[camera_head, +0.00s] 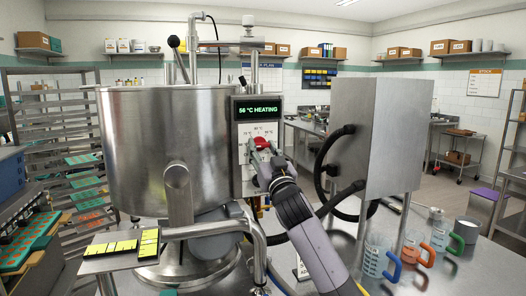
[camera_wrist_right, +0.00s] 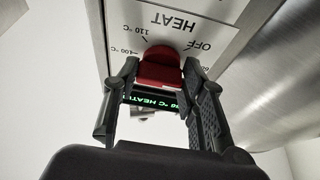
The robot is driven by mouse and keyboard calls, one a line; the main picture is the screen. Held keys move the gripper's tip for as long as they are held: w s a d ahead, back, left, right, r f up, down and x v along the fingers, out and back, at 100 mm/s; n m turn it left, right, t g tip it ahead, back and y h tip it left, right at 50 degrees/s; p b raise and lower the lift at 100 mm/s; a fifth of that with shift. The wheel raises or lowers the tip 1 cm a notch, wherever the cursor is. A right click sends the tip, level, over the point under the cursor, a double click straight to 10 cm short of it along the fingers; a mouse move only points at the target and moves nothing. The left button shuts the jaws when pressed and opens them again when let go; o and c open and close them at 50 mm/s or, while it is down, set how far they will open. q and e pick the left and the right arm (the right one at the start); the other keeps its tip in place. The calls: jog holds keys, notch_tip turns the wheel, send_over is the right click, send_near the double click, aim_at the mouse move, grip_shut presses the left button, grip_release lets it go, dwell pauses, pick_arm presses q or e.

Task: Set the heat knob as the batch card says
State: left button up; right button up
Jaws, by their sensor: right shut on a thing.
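The heat knob is red and sits on a white dial plate on the front of the control box; it shows in the head view (camera_head: 261,142) and large in the wrist view (camera_wrist_right: 160,72). The plate (camera_wrist_right: 175,22) appears upside down there, with HEAT, OFF, 110 °C and 100 °C readable. My right gripper (camera_head: 262,154) is shut on the knob, a finger on each side. The knob's pointer mark cannot be made out. The green display (camera_head: 258,110) above it reads 56 °C HEATING. No batch card is readable. My left gripper is not in view.
A large steel kettle (camera_head: 165,145) stands left of the control box. A steel cabinet (camera_head: 385,135) with black hoses stands to the right. Jugs with coloured handles (camera_head: 414,250) stand on the steel table at right. A panel with yellow pieces (camera_head: 107,258) sits at front left.

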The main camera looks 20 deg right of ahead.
jog(key=o, duration=1.2)
jog(key=shift+c, duration=0.2)
jog(key=shift+s, duration=0.1)
jog(key=v, duration=1.1)
jog(key=shift+s+f, duration=0.25)
jog(key=shift+s, duration=0.1)
